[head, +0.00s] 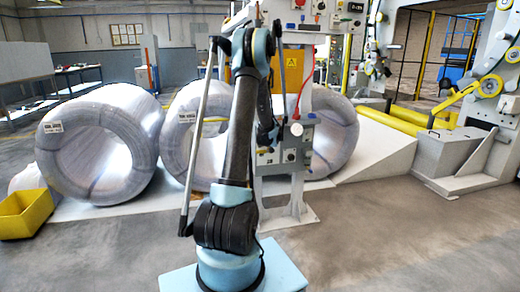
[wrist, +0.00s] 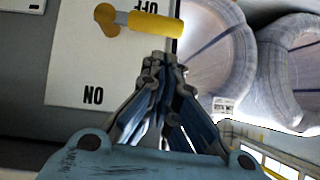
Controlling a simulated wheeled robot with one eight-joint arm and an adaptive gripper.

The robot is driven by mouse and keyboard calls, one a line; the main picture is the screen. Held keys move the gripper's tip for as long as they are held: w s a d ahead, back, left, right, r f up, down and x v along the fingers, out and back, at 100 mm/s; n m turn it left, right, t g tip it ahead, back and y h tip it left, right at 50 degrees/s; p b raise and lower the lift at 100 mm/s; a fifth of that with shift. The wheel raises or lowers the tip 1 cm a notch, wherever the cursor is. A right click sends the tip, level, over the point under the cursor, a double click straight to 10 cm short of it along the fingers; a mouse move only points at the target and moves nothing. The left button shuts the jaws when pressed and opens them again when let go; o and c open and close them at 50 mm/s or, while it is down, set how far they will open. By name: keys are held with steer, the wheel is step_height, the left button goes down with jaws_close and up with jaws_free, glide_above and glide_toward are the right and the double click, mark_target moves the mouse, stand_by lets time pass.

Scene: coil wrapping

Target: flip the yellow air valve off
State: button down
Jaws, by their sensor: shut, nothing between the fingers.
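The yellow air valve (wrist: 155,26) shows at the top of the wrist view. Its round pivot is at the left and its thick handle points right. It is mounted on a white plate (wrist: 70,60) whose lettering appears upside down. "ON" is on the lower part of the plate, and "OFF" is at the top, partly cut by the frame and close to the handle. My gripper (wrist: 162,62) is shut and empty. Its tips are just below the handle in the picture; I cannot tell whether they touch it. I cannot make out the valve in the head view, where my arm covers part of the machine.
The machine column (head: 298,185) stands behind my arm, with a control box above. A yellow bin (head: 25,213) is at far left. A grey block (head: 445,152) is at right. The front floor is clear.

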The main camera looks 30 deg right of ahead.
steer(key=v, duration=1.1)
steer(key=shift+w+r, duration=0.3)
steer(key=shift+a, duration=0.1)
